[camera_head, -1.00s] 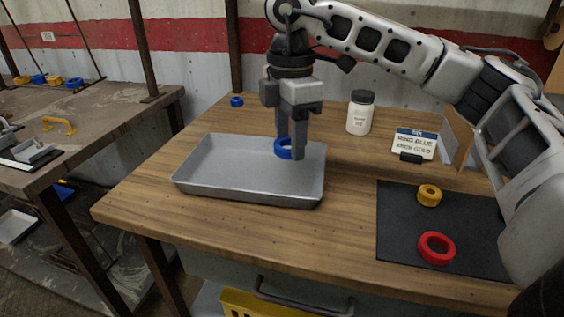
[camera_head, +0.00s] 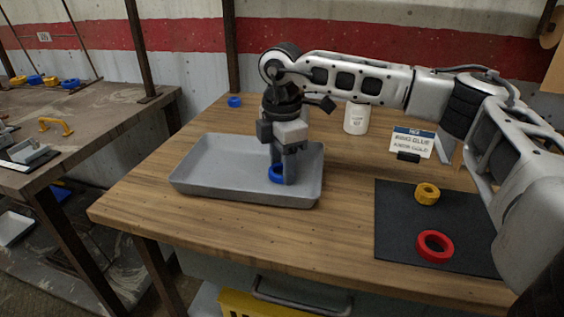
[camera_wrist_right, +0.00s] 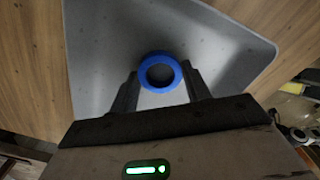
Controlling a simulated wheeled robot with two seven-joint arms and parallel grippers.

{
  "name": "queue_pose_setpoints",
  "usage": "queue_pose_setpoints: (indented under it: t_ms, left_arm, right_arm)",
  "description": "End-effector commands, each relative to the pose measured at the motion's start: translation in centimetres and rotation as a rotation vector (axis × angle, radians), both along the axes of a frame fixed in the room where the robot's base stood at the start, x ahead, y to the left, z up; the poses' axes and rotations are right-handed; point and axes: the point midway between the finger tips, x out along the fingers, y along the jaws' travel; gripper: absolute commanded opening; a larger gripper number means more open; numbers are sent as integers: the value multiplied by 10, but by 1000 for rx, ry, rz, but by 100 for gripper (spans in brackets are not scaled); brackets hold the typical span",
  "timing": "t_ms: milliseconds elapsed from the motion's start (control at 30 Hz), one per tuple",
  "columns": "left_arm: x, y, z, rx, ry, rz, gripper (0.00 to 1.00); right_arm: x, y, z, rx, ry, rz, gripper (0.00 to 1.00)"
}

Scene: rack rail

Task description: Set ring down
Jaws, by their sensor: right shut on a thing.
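A blue ring (camera_head: 275,173) is between the fingers of my right gripper (camera_head: 283,177), low inside the grey metal tray (camera_head: 210,190). The right gripper points down and is shut on the ring. In the right wrist view the blue ring (camera_wrist_right: 160,72) sits between the two fingertips (camera_wrist_right: 160,90), over the tray floor (camera_wrist_right: 110,40). I cannot tell whether the ring touches the tray floor. My left gripper is not in view.
A black mat (camera_head: 400,235) at the right holds a yellow ring (camera_head: 427,194) and a red ring (camera_head: 435,246). A white bottle (camera_head: 356,118) and a sign (camera_head: 412,142) stand behind. Another blue ring (camera_head: 235,101) lies at the back. The wooden table (camera_head: 330,235) is clear in front.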

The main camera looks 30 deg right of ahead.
Motion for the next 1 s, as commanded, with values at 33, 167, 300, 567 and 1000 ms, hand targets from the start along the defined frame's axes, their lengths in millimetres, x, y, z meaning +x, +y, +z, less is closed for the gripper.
queue_pose_setpoints:
  t_ms: [33, 167, 300, 567, 1000]
  left_arm:
    - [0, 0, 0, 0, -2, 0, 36]
    - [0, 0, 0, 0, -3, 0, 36]
    - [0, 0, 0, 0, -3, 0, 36]
    - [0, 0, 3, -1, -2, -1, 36]
    - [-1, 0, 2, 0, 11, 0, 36]
  right_arm:
    - [0, 0, -1, 0, 0, 0, 25]
    - [0, 0, -3, 1, 0, 0, 61]
    - [0, 0, -3, 0, 0, 0, 69]
    - [0, 0, 4, 1, -2, 0, 69]
    - [1, 1, 88, 2, -3, 0, 69]
